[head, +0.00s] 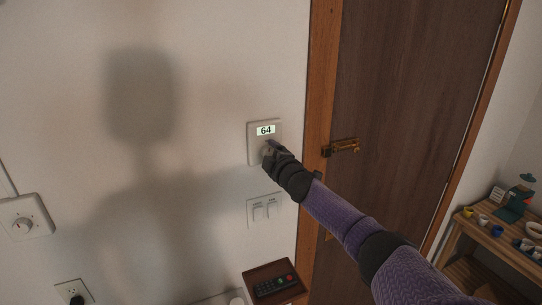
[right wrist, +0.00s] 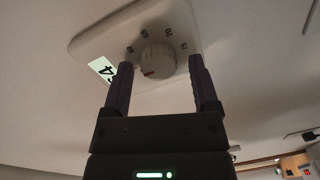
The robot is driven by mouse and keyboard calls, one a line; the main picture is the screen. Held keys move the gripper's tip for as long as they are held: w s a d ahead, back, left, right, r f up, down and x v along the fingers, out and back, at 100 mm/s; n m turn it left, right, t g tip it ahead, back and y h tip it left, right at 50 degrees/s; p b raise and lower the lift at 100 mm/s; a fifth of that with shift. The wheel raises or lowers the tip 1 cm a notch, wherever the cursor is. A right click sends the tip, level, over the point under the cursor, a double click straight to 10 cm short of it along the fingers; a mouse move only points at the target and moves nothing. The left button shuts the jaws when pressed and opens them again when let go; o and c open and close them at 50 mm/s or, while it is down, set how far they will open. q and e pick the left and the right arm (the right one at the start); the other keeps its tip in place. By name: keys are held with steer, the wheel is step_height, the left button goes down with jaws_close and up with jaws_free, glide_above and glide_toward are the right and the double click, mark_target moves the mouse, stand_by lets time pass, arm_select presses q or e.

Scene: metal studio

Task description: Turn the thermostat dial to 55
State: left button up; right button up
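The thermostat (head: 253,130) is a white plate on the wall, left of the door frame, and its display (head: 265,130) reads 64. Its round grey dial (right wrist: 157,60) has a red mark at the lower left and numbers around it in the right wrist view. My right gripper (head: 268,149) is at the dial in the head view and hides most of it. In the right wrist view its two fingers (right wrist: 160,78) are apart, one on each side of the dial. I cannot tell whether they touch it. My left gripper is not in view.
A double light switch (head: 264,208) is below the thermostat. Another dial plate (head: 24,218) and a power outlet (head: 74,293) are at the left. A remote (head: 275,286) lies on a small wooden stand (head: 264,271).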

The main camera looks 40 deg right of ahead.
stand_by(0.3)
steer(key=b+v, duration=0.1)
steer(key=v, duration=0.8)
steer(key=shift+s+a, duration=0.2)
steer(key=shift+s, duration=0.2)
steer(key=s+d+f+m+g+b, duration=0.15)
steer(key=f+b, duration=0.25)
steer(key=f, duration=0.8)
steer(key=s+f+m+g+b, duration=0.2)
steer(key=f+g+b, duration=0.15)
steer(key=f, duration=0.85)
steer(key=s+a+f+m+g+b, duration=0.15)
steer(key=s+f+b, duration=0.3)
steer(key=f, duration=0.85)
steer(key=s+a+f+m+g+b, duration=0.15)
steer(key=s+a+f+b, duration=0.35)
steer(key=f, duration=0.8)
steer(key=s+a+f+g+y+b, duration=0.1)
steer(key=s+a+f+b, duration=0.3)
steer(key=s+f, duration=0.5)
steer(key=s+a+f+m+g+y+b, duration=0.1)
steer(key=s+a+f+g+b, duration=0.3)
steer(key=s+a+f, duration=0.4)
steer(key=s+a+f+m+g+y+b, duration=0.1)
steer(key=s+a+f+b, duration=0.3)
steer(key=s+f, duration=0.7)
steer(key=shift+a+g+y, duration=0.9)
steer(key=shift+a, duration=0.1)
